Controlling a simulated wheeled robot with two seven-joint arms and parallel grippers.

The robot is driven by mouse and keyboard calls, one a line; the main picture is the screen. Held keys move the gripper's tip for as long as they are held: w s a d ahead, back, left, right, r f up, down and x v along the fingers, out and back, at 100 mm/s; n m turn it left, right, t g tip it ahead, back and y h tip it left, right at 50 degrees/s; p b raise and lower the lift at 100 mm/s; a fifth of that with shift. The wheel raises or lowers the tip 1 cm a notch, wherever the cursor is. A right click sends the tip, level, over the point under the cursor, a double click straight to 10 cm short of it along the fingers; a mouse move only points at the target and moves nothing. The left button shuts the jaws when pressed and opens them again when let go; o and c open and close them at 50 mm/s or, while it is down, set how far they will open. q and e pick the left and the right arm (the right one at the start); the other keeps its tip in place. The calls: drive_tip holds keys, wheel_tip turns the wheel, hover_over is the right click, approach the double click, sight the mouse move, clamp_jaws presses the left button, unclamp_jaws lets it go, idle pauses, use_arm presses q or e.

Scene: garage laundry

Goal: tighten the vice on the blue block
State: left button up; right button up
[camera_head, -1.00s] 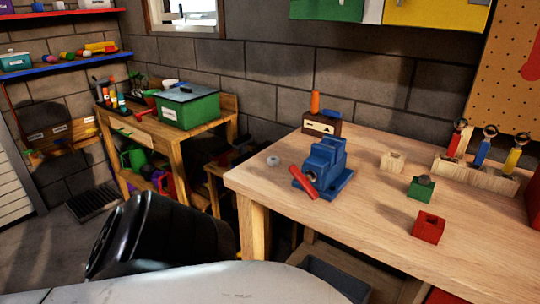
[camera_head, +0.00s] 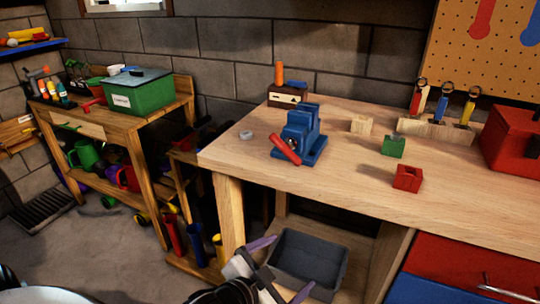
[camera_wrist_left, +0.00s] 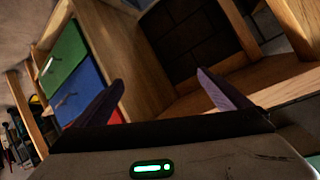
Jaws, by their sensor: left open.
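The blue vice (camera_head: 300,137) stands on the wooden workbench (camera_head: 240,165) near its left end. Its red handle (camera_head: 286,151) slants across the vice's front. A blue block cannot be told apart from the blue vice body at this size. My left gripper (camera_head: 283,268) is open, low in front of the bench and below the tabletop, well apart from the vice. Its two purple-grey fingers are spread with nothing between them in the left wrist view (camera_wrist_left: 160,80). The vice is not seen in that view. My right gripper is not in view.
A pale wood block (camera_head: 361,124), a green block (camera_head: 393,146) and a red block (camera_head: 407,177) sit right of the vice. A grey bin (camera_head: 308,262) is under the bench. Red and blue drawers (camera_head: 450,265) are at lower right. The bench front near the vice is clear.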

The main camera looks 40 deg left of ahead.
use_arm(q)
drive_tip(key=w+a+r+t+y+b, duration=0.1)
drive_tip(key=w+a+r+t, duration=0.15)
drive_tip(key=r, duration=0.55)
drive_tip(key=t+y+b, duration=0.1)
drive_tip(key=t+y, duration=0.1)
drive_tip(key=y, duration=0.1)
approach(285, 151)
drive_tip(key=w, duration=0.1)
drive_tip(key=shift+m, duration=0.3)
drive_tip(key=x, duration=0.9)
drive_tip(key=shift+w+a, duration=0.15)
drive_tip(key=shift+w, duration=0.35)
